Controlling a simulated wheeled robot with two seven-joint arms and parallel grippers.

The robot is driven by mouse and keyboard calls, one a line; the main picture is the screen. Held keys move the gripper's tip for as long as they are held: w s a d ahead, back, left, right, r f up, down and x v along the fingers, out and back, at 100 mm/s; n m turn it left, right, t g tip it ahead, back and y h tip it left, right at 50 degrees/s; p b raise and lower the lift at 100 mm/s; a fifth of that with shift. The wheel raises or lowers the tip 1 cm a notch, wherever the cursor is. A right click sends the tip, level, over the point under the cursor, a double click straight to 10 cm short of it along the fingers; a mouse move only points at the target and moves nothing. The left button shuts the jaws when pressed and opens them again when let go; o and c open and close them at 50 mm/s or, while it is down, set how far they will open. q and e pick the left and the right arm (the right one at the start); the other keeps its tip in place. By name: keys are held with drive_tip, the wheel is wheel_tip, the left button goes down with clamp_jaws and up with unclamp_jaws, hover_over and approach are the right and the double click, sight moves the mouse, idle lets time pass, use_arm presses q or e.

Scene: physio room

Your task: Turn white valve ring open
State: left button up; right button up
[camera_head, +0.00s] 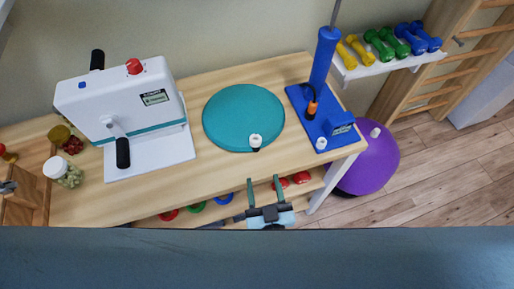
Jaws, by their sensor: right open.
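A teal round cushion (228,112) lies flat on the wooden table. A small white ring-like piece with a dark part below it (255,140) sits at the cushion's front edge; I take it for the white valve ring. How far it is turned cannot be told. My right gripper (264,181) is in front of the table's front edge, below the white ring in the picture. Its two fingers point up in the picture and stand apart, with nothing between them. It does not touch the ring. My left gripper is not clearly seen.
A blue pump (325,62) with a small white piece (321,144) on its base stands right of the cushion. A white machine (125,97) with a black handle and a jar (68,174) stand left. A purple ball (370,165) is on the floor. Table before the cushion is clear.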

sight(258, 147)
drive_tip(key=w+b, duration=0.1)
drive_tip(key=w, duration=0.2)
drive_tip(key=w+a+b, duration=0.1)
drive_tip(key=w, duration=0.3)
drive_tip(key=w+b, duration=0.1)
drive_tip(key=w, duration=0.3)
drive_tip(key=shift+a, duration=0.4)
drive_tip(key=c, duration=1)
drive_tip(key=shift+d+n+y, duration=0.15)
drive_tip(key=shift+n+y, duration=0.45)
drive_tip(key=shift+y, duration=0.3)
drive_tip(key=shift+d+n+g+y, duration=0.15)
drive_tip(key=shift+n+g+y, duration=0.7)
drive_tip(key=shift+y, duration=0.65)
drive_tip(key=o, duration=1)
